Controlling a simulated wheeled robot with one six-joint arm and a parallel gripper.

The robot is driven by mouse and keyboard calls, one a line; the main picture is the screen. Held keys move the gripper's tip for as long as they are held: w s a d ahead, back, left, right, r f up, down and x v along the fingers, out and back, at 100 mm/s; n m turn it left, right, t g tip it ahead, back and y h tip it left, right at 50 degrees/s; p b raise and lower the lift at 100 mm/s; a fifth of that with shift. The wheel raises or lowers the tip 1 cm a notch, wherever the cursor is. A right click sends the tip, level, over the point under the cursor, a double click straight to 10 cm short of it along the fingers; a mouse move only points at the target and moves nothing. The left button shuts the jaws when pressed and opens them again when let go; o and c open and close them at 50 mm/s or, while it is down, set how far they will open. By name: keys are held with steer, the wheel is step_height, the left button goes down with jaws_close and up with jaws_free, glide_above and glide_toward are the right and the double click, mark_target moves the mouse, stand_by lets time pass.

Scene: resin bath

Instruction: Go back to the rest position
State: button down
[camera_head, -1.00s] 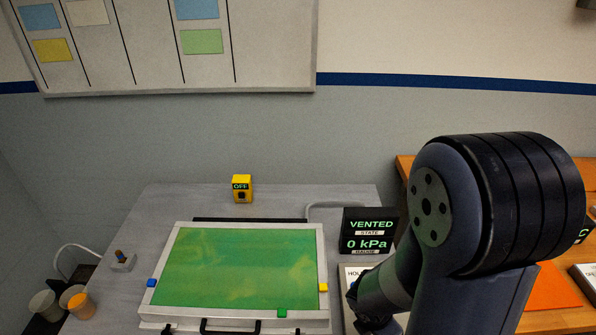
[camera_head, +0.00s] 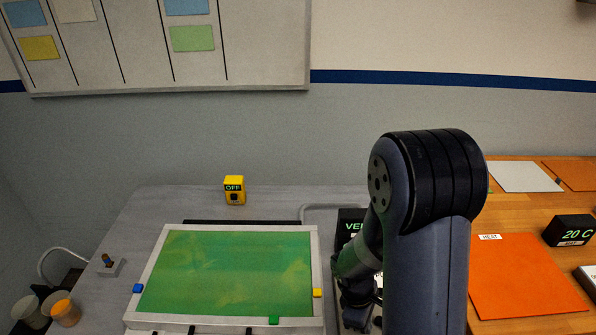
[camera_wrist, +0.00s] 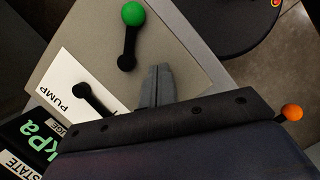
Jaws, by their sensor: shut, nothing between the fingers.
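My gripper (camera_wrist: 158,85) is shut and empty in the wrist view, its two fingers together above a grey panel (camera_wrist: 95,25). A lever with a green knob (camera_wrist: 133,14) stands on that panel beside the fingertips, apart from them. A second, black-ended lever (camera_wrist: 80,90) stands by the white PUMP label (camera_wrist: 66,78). In the head view my arm is folded at the right of the green-windowed bath (camera_head: 228,272), and its gripper end (camera_head: 357,300) is low, in front of the panel and partly hidden.
The pressure display (camera_head: 350,222) is mostly hidden behind my arm. A yellow OFF switch box (camera_head: 235,190) stands behind the bath. Cups (camera_head: 64,310) and a small toggle box (camera_head: 108,264) are at left. An orange HEAT plate (camera_head: 520,275) and a 20 C display (camera_head: 570,230) are on the wooden bench at right.

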steer(key=shift+w+m, duration=0.4)
steer(key=shift+m, duration=0.4)
steer(key=a, duration=0.1)
steer(key=w+a+r, duration=0.1)
steer(key=w+a, duration=0.1)
steer(key=a, duration=0.1)
steer(key=shift+w+r+b, duration=0.2)
steer(key=shift+r+b, duration=0.15)
steer(key=shift+b, duration=0.05)
steer(key=v, duration=0.8)
steer(key=shift+d, duration=0.2)
steer(key=shift+r, duration=0.1)
